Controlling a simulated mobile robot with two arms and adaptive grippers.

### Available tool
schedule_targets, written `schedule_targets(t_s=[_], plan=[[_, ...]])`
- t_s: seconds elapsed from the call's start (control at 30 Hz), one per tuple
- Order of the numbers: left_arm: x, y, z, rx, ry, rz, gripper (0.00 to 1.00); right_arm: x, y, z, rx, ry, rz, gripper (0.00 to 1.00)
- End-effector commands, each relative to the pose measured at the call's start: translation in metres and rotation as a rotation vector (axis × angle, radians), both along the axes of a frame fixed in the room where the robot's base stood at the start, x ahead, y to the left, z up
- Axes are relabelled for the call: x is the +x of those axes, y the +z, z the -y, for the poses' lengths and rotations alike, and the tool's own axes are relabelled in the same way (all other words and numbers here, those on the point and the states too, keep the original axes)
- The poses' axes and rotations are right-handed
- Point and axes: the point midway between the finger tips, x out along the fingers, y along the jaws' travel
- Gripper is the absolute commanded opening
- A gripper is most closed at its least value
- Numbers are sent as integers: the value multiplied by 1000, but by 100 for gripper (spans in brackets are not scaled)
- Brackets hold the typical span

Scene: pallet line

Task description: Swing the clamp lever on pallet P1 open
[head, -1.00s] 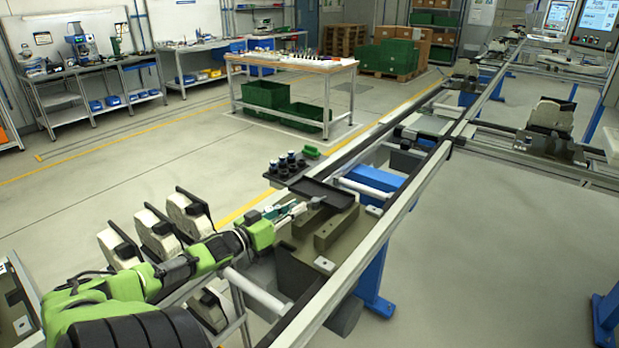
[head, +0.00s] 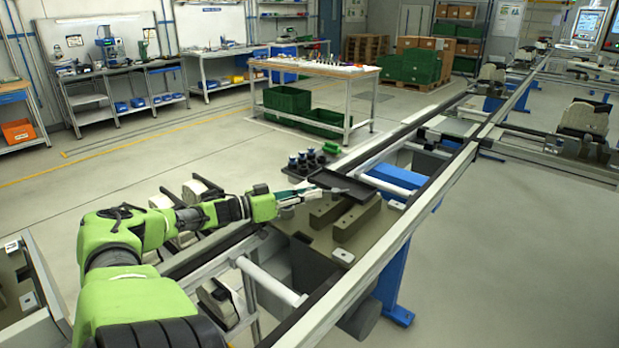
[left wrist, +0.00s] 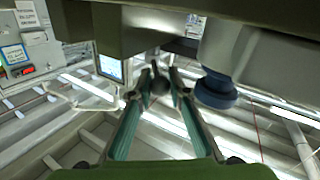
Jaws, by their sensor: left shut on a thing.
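Pallet P1 appears to be the olive-brown plate (head: 302,230) with raised blocks (head: 357,219), on the near part of the rail line; I cannot read a label. My left gripper (head: 302,194) reaches over its far left side from the left. In the left wrist view my left gripper (left wrist: 160,76) has its two green-sided fingers closed in on a small dark rounded part (left wrist: 159,84), which looks like the end of the clamp lever. In the head view a thin grey bar (head: 333,190) lies at the fingertips. The lever's pivot is hidden. My right gripper is out of view.
A dark tray (head: 344,184) sits just beyond the fingertips, with blue-capped parts (head: 305,163) in a black holder behind it. In the left wrist view olive bodies hang close above the fingers, with a dark blue round part (left wrist: 215,91) at right.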

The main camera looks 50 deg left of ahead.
Motion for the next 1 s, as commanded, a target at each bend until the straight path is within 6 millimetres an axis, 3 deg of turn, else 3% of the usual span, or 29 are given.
schedule_targets(t_s=[0.23, 0.27, 0.3, 0.33, 0.73, 1.0], plan=[[0, -1, 0, 0, 1, -1, 0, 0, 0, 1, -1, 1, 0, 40], [0, -1, 0, 0, 1, -1, 22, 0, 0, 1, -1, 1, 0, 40], [0, -1, 0, 0, 1, -1, 33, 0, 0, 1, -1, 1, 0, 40], [0, -1, 0, 0, 1, -1, 34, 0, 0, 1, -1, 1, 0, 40], [0, 1, 0, 0, 2, -1, 34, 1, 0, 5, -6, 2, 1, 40], [-1, 14, -1, 2, 2, -5, 34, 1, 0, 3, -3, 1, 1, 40]])
